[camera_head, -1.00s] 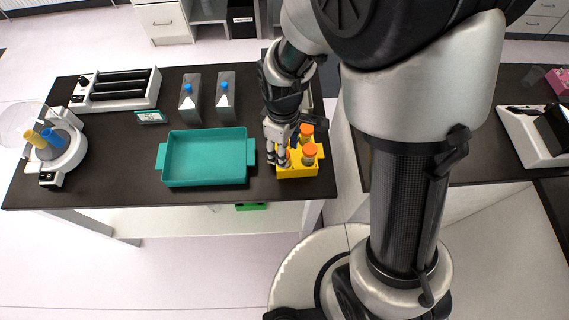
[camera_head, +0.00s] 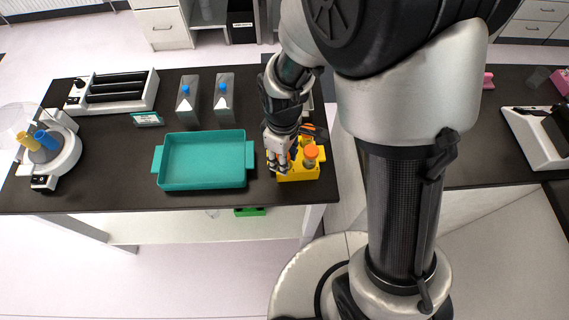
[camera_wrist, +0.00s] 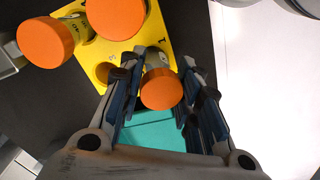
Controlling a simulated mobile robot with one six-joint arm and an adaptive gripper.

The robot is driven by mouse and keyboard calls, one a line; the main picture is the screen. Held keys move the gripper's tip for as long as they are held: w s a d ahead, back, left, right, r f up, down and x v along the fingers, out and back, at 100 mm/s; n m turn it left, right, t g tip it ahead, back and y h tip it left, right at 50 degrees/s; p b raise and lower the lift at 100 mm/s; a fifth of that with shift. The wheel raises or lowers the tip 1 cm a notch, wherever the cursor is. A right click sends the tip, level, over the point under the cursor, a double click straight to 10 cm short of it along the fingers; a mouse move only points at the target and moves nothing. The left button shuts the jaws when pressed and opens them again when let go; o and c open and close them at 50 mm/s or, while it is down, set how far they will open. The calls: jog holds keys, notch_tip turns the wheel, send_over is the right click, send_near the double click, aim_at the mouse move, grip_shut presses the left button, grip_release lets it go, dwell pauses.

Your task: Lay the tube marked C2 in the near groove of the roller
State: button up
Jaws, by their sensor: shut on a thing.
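My gripper (camera_head: 278,162) is at the left part of the yellow rack (camera_head: 300,174). In the wrist view its fingers (camera_wrist: 159,66) are shut on an orange-capped tube (camera_wrist: 162,89), one on each side below the cap. I cannot read a mark on this tube, nor tell whether it is still seated or slightly raised. Two other orange-capped tubes stand in the rack, a left one (camera_wrist: 45,42) and an upper one (camera_wrist: 116,14). The roller (camera_head: 118,97), with dark parallel bars in a white frame, lies at the back left of the table, far from my gripper.
A teal tray (camera_head: 204,184) lies between the rack and the table's left part. A small sign (camera_head: 146,119) stands before the roller. A centrifuge-like device (camera_head: 62,158) is at far left.

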grip_shut()
jog(key=shift+r, duration=0.15)
jog(key=shift+r+p, duration=2.85)
jog(key=shift+r, duration=0.45)
jog(key=shift+f, duration=0.1)
